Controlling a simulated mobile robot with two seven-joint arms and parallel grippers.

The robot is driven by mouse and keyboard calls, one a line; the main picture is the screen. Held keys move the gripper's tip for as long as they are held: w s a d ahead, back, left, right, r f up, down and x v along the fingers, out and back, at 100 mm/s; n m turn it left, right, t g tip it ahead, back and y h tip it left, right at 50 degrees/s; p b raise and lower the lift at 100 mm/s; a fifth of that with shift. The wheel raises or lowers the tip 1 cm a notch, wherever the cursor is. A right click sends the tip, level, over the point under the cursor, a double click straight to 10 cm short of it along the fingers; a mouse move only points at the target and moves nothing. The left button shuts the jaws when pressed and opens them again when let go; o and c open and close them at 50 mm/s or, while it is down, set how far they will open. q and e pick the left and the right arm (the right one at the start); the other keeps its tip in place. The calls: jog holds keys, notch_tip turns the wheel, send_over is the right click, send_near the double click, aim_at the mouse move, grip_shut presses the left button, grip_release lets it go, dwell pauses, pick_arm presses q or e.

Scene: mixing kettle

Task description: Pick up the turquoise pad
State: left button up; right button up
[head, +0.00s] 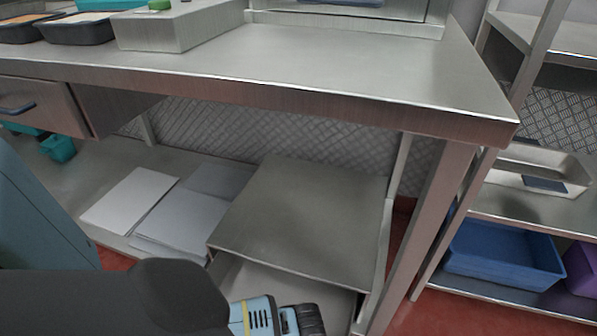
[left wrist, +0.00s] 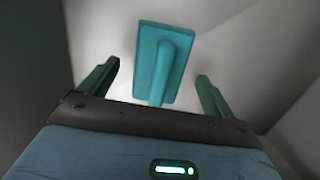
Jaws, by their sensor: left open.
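The turquoise pad (left wrist: 147,62) shows in the left wrist view as a flat rectangular plate with a bar-shaped handle of the same colour. It stands out against pale grey surfaces. My left gripper (left wrist: 157,78) is open, with one dark green finger to each side of the pad in the picture. The pad appears beyond the fingertips; I cannot tell the exact gap, and I see no finger touching it. In the head view my left arm reaches low toward the open metal compartment under the table, and the pad cannot be seen there. My right gripper is not in view.
A steel table (head: 330,62) overhangs the work area, with a drawer (head: 40,108) at its left. A metal lid or panel (head: 300,215) covers part of the compartment (head: 260,280). White sheets (head: 130,200) lie to its left. A blue bin (head: 503,255) stands on the right shelf.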

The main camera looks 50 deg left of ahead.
pick_arm(q)
jog(key=shift+f, duration=0.8)
jog(key=shift+r, duration=0.1)
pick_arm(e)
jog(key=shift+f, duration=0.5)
pick_arm(q)
jog(key=c, duration=1.2)
jog(key=shift+c, duration=0.2)
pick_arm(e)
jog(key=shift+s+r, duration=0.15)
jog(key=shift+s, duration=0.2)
pick_arm(q)
jog(key=shift+r, duration=0.1)
